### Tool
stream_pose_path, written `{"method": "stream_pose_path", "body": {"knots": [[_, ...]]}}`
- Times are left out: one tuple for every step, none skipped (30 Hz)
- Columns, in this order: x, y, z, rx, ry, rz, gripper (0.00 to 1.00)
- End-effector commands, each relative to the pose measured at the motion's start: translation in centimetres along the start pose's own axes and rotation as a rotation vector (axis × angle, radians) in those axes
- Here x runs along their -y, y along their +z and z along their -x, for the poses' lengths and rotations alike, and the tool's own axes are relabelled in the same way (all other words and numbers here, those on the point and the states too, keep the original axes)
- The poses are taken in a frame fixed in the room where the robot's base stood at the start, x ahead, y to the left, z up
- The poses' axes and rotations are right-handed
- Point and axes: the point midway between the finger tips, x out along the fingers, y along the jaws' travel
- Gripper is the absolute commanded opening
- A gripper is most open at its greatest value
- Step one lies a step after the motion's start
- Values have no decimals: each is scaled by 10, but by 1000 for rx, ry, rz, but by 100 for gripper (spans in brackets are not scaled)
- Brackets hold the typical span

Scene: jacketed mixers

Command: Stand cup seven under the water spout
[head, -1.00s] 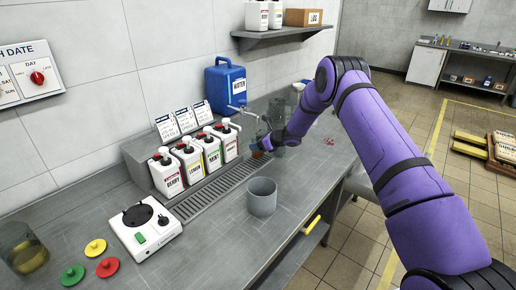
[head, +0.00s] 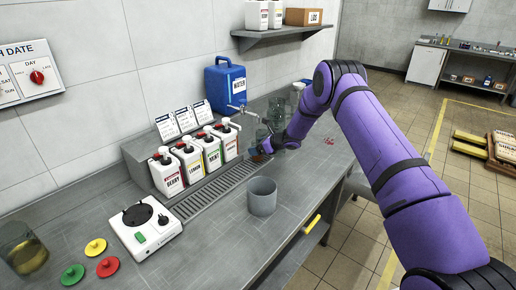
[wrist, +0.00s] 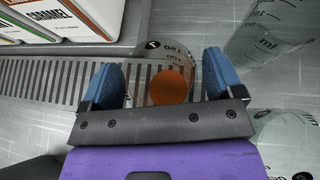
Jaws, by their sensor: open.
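A clear graduated cup (wrist: 180,60) with an orange-brown content sits by the drain grate in the wrist view. It bears a round black mark whose number I cannot read for sure. My gripper (wrist: 160,78) is open, with one blue finger on each side of the cup and gaps showing between. In the head view my gripper (head: 264,148) is low over the counter, at the far end of the grate, and largely hides the cup. The blue water container (head: 225,84) stands at the back, with its metal spout (head: 238,108) toward the counter.
Other clear cups stand close to my gripper on the right in the wrist view (wrist: 270,35). Pump bottles (head: 195,160) line the grate's back. A grey pot (head: 262,196) stands nearer, with a white hotplate (head: 143,222) to its left. The front counter is mostly clear.

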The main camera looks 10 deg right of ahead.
Motion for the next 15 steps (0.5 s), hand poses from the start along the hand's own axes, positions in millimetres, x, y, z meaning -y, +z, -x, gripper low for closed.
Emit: {"method": "stream_pose_path", "body": {"knots": [[1,0,6,0,-2,-1,86],[2,0,10,0,-3,-1,86],[2,0,16,0,-3,-2,86],[2,0,21,0,-4,-3,86],[2,0,27,0,-4,-2,86],[2,0,35,0,-3,-1,86],[2,0,41,-1,-4,-1,86],[2,0,47,-1,-4,-2,86],[2,0,55,-1,-3,-2,86],[1,0,62,-1,-3,-2,86],[2,0,68,0,-4,-2,86],[1,0,75,0,-3,-1,86],[1,0,80,0,-3,-1,86],[1,0,86,0,-3,-2,86],[1,0,92,0,-3,-1,86]]}}
